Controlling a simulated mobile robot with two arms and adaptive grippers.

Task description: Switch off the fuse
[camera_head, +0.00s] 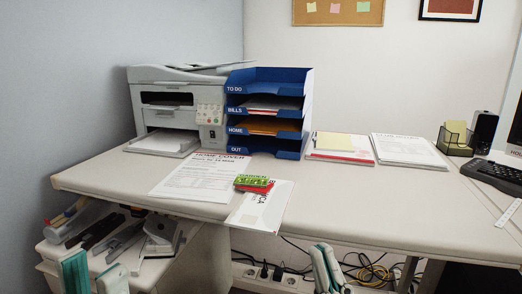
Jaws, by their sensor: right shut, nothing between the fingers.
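I cannot make out a clearly marked fuse or its switch. Below the desk, a white power strip (252,273) with sockets and black plugs runs along the wall. Its right part is hidden behind my right gripper and cables. My right gripper (326,248) is at the bottom edge, right of the plugs, pointing up, shut and empty.
Loose cables (371,272) hang under the desk. The desk's front edge overhangs the strip.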

